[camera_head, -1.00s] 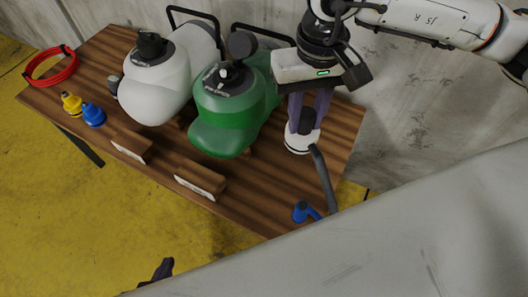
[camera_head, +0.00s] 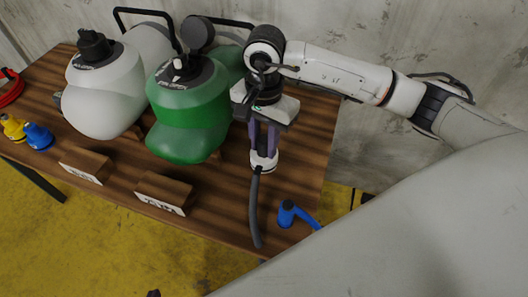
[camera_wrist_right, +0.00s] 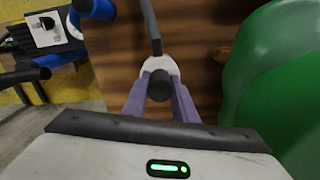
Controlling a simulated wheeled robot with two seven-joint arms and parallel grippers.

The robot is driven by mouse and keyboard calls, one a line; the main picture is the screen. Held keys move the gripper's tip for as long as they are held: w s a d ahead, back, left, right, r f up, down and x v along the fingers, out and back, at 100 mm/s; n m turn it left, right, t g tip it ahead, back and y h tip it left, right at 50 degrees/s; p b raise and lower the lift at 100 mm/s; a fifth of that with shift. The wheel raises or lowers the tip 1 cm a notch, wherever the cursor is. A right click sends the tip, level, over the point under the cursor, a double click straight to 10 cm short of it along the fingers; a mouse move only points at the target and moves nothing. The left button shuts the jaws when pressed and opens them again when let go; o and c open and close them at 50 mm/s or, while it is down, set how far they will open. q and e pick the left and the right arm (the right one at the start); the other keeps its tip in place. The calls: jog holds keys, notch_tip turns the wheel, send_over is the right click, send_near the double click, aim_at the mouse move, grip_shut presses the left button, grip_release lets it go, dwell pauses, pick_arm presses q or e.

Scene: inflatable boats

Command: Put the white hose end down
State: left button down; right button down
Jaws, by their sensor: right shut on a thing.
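The white hose end (camera_head: 264,163) is a short white piece with a dark knob and a dark grey hose. My right gripper (camera_head: 263,148) points down and is shut on it, right of the green tank, low over the table's right part. I cannot tell whether it touches the wood. The hose (camera_head: 254,210) runs toward the table's front edge. In the right wrist view, the white hose end (camera_wrist_right: 158,66) sits between the purple fingers of the right gripper (camera_wrist_right: 160,88). A dark tip at the bottom edge, likely my left gripper (camera_head: 153,293), barely shows.
The green tank (camera_head: 188,110) stands close left of the right gripper, with a white tank (camera_head: 103,92) beyond. A blue handled part (camera_head: 288,214) is at the table's right front. Two label blocks (camera_head: 165,192) line the front. Yellow and blue fittings (camera_head: 38,136) sit far left.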

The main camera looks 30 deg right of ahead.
aim_at(264, 153)
jog(key=shift+f, duration=1.65)
jog(key=shift+f+b, duration=0.25)
jog(key=shift+b, duration=0.15)
jog(key=c, duration=1.4)
grip_release()
jog(key=shift+c, duration=0.2)
jog(key=shift+r, duration=0.15)
notch_tip(264, 153, up, 12)
jog(key=shift+r+p, duration=0.1)
jog(key=shift+p, duration=0.75)
